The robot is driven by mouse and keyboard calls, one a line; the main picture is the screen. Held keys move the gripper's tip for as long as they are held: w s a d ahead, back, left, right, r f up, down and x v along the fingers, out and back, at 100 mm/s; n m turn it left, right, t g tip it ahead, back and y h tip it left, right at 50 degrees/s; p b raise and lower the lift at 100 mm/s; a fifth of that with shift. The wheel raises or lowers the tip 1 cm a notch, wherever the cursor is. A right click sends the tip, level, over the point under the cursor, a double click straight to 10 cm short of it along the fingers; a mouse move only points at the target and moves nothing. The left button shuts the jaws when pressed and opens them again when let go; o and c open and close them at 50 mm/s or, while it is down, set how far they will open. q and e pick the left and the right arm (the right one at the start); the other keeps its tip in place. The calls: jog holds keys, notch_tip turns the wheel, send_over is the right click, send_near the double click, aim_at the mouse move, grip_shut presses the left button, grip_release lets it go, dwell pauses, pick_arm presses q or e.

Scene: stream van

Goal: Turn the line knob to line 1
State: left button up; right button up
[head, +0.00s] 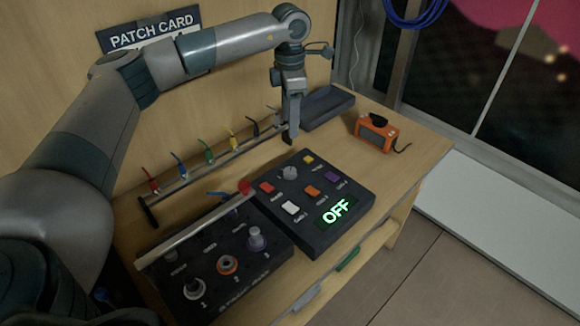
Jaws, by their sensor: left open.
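A black control box (318,226) lies on the wooden desk. A round grey knob (289,173) stands on its upper part, among several coloured buttons; I take it to be the line knob. The small labels are too blurred to read surely, and the knob's pointer direction cannot be told. A green-lit display (336,211) on the box reads OFF. My left gripper (289,137) points down above the desk, just behind the box's far edge and apart from the knob. It is open, its fingers seen nearly edge-on. My right gripper is not in view.
A black panel (247,269) with numbered sockets lies left of the box. A pale bar with a red end (195,232) crosses above it. A rack (215,164) holds coloured cables. An orange device (376,133) and a dark tray (327,106) stand behind.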

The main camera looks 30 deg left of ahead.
aim_at(290, 170)
pick_arm(q)
notch_tip(290, 170, down, 16)
jog(key=p, duration=0.5)
jog(key=shift+p, duration=0.3)
jog(key=shift+f, duration=0.65)
jog(key=shift+c, duration=0.3)
jog(key=c, duration=1)
